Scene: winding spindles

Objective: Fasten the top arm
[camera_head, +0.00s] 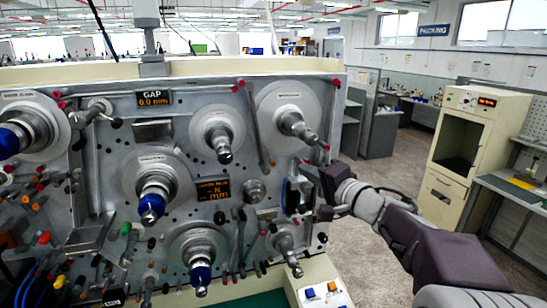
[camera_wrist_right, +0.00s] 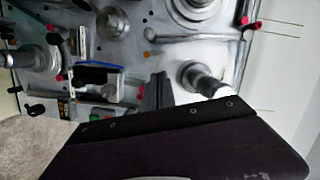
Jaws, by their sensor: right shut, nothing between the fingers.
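A grey machine panel (camera_head: 105,180) carries several winding spindles and bars, and I cannot tell for certain which one is the top arm. A long thin grey bar (camera_head: 258,125) with red knobs at its ends stands between the upper middle spindle (camera_head: 220,135) and the upper right spindle (camera_head: 290,120). My right gripper (camera_head: 310,188) is at the panel's right side, below the upper right spindle, shut and empty. In the right wrist view its dark fingers (camera_wrist_right: 157,93) point at the panel beside a metal spindle (camera_wrist_right: 200,80). Contact with the panel cannot be told. My left gripper is out of view.
A small GAP display (camera_head: 153,98) and a second display (camera_head: 213,188) sit on the panel. Many knobs and pegs stick out around the lower spindles. A button box (camera_head: 325,290) stands at the bottom. Open floor (camera_head: 385,165) and a beige cabinet (camera_head: 455,200) lie to the right.

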